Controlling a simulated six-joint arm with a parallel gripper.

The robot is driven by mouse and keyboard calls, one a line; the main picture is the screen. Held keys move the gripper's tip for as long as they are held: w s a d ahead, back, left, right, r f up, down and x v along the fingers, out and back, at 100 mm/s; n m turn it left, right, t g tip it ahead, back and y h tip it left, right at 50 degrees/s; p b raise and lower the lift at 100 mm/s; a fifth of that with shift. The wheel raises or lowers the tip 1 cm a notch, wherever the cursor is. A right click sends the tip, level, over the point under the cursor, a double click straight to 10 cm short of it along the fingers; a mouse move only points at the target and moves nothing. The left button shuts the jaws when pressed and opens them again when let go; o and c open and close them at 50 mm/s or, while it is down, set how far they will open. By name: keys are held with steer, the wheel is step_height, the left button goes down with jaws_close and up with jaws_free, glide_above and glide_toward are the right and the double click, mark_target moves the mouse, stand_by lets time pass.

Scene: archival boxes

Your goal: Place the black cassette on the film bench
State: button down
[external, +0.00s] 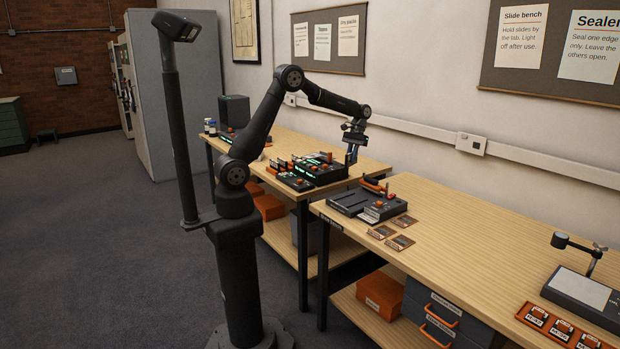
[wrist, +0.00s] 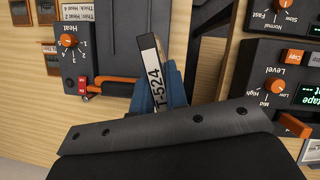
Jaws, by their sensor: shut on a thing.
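My gripper (external: 351,154) is over the area where the two benches meet, with the tape decks to its left and the heat sealer to its lower right. In the wrist view, its blue fingers (wrist: 170,82) are shut on a narrow cassette (wrist: 157,72) with a white edge label reading T-524. Little of the cassette's body shows beyond the label, and the gripper housing hides part of it. I cannot tell which bench is the film bench; the wooden benches are a far one (external: 277,137) and a near one (external: 470,225).
Tape decks (external: 318,170) stand on the far bench. A heat sealer (external: 380,210) with an orange handle (wrist: 105,82) and several small cards (external: 391,233) are on the near bench. A light box (external: 582,288) and an orange rack (external: 558,328) are at its right. The near bench's middle is clear.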

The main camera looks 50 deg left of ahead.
steer(key=w+d+n+t+h, duration=0.3)
steer(key=d+n, duration=0.5)
steer(key=d, duration=1.7)
steer(key=s+d+n+t, duration=0.1)
steer(key=s+d+n, duration=0.15)
steer(key=d, duration=0.85)
steer(key=s+d+n, duration=0.1)
steer(key=d+n, duration=0.3)
steer(key=d, duration=0.6)
steer(key=f, duration=0.4)
steer(key=shift+s+d+f, duration=0.15)
steer(key=shift+d+f, duration=0.05)
steer(key=shift+f, duration=0.05)
steer(key=w+a+f, duration=0.1)
steer(key=w+f, duration=0.1)
steer(key=w, duration=0.1)
steer(key=w+a+f, duration=0.2)
steer(key=w, duration=0.2)
steer(key=w+a+f, duration=0.1)
steer(key=w+f, duration=0.2)
steer(key=w, duration=0.1)
steer(key=shift+a+f, duration=0.1)
steer(key=shift+a, duration=0.05)
step_height(320, 180, down, 2)
steer(key=shift+f, duration=0.7)
